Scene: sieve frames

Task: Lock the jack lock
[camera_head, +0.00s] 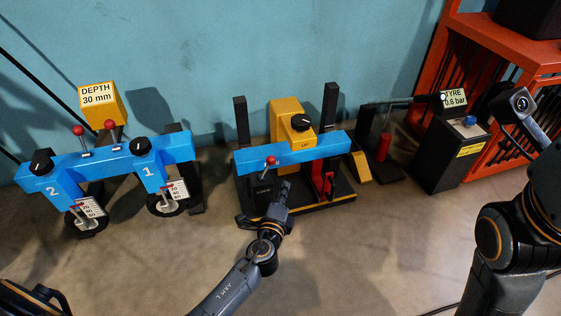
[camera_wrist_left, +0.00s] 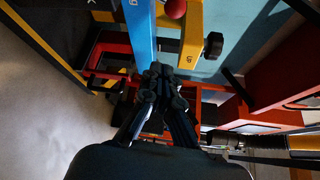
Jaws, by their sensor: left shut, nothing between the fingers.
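The jack is a blue crossbeam (camera_head: 316,148) between two black posts, with a yellow block and a black base. A red-balled lever (camera_head: 270,160) stands on the beam's front face, above a small dark label that appears to read LOCK. In the left wrist view the red ball (camera_wrist_left: 175,8) is at the top edge, above my fingertips. My left gripper (camera_head: 284,188) is shut and empty, just below and right of the lever, in front of the beam. Its closed fingers (camera_wrist_left: 160,75) show below the blue beam (camera_wrist_left: 141,35). No contact with the lever is visible.
A black LIFT knob (camera_head: 301,122) sits on the yellow block. Left is a blue two-station beam (camera_head: 100,160) with knobs, red-balled levers and a DEPTH 30 mm sign (camera_head: 98,95). Right are a tyre gauge box (camera_head: 452,150) and red rack (camera_head: 500,45). Floor in front is mostly open.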

